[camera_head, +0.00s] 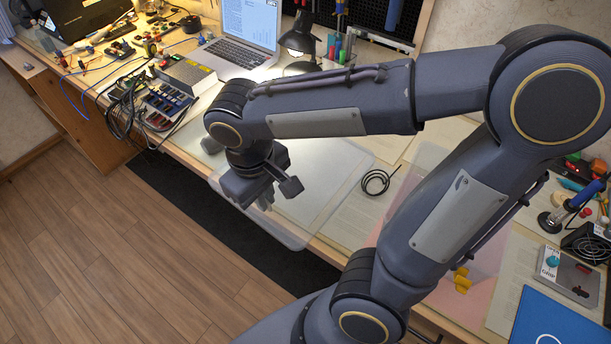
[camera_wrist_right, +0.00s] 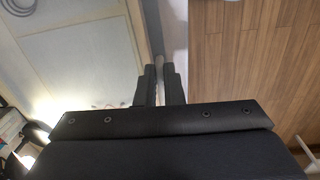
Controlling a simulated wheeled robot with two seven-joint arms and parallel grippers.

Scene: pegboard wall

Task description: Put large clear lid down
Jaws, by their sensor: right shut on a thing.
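The large clear lid (camera_head: 322,192) is a see-through flat sheet with rounded corners at the front of the workbench (camera_head: 187,151). Its near part sticks out past the bench's front edge, above the floor. My right gripper (camera_head: 265,198) points down at the lid's near left part and is shut on it. In the right wrist view, the two dark fingers (camera_wrist_right: 160,86) are close together near the bench edge. The lid's outline is faint there, and I cannot tell whether it touches the bench top. My left gripper is not in view.
A black cable coil (camera_head: 376,182) lies right of the lid. A laptop (camera_head: 245,28), a desk lamp (camera_head: 298,40) and a tangle of dark cables (camera_head: 122,108) are behind and left. A soldering iron (camera_head: 570,205) and a switch box (camera_head: 568,275) are at the right.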

